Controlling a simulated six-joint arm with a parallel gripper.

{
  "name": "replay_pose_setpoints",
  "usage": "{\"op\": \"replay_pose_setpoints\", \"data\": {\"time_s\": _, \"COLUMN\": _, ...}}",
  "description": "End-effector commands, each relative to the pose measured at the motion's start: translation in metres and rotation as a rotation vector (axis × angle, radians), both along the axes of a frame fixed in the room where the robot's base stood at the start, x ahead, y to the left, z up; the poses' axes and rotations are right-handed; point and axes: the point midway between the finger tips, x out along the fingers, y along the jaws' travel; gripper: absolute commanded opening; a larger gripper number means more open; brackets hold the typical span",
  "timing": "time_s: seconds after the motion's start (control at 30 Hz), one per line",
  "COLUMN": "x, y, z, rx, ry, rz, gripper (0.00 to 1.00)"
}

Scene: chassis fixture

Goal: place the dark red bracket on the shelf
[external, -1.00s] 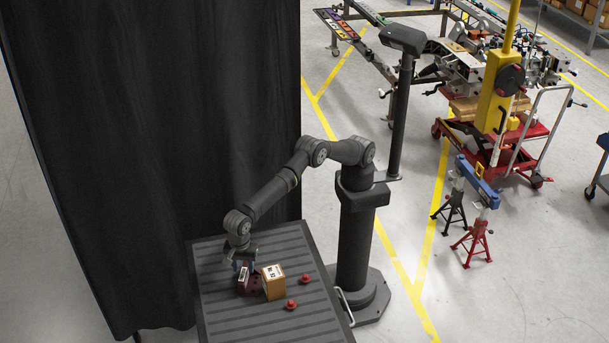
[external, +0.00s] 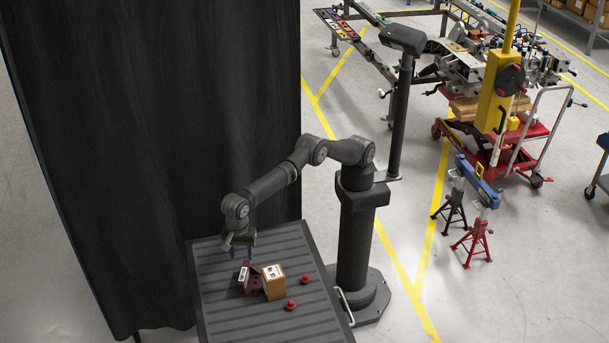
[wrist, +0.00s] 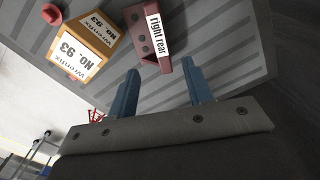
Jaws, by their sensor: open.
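The dark red bracket (external: 250,281) sits on the grey ribbed table (external: 232,319), touching or very close to a cardboard box. In the wrist view the bracket (wrist: 149,42) carries a white label reading "right rear" and lies beyond the fingertips. My gripper (external: 239,252) is above the bracket, with its blue fingers (wrist: 160,66) apart and nothing between them. I cannot pick out a shelf for certain in these views.
The cardboard box (external: 273,285), labelled "No. 93", stands right of the bracket. Two red knob-like pieces (external: 291,304) (external: 305,279) lie to its right. A black curtain (external: 160,150) hangs behind the table's left side. The table's front is clear.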

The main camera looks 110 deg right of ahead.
Motion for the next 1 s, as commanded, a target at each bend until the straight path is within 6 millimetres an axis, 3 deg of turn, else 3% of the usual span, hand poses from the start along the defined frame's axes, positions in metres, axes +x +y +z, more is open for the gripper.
{"op": "replay_pose_setpoints", "data": {"time_s": 0.17, "x": 0.001, "y": 0.000, "z": 0.004, "rx": 0.001, "ry": -0.001, "rz": 0.199, "gripper": 0.46}}
{"op": "replay_pose_setpoints", "data": {"time_s": 1.0, "x": 0.004, "y": -0.003, "z": 0.035, "rx": -0.002, "ry": -0.003, "rz": 1.905, "gripper": 0.46}}
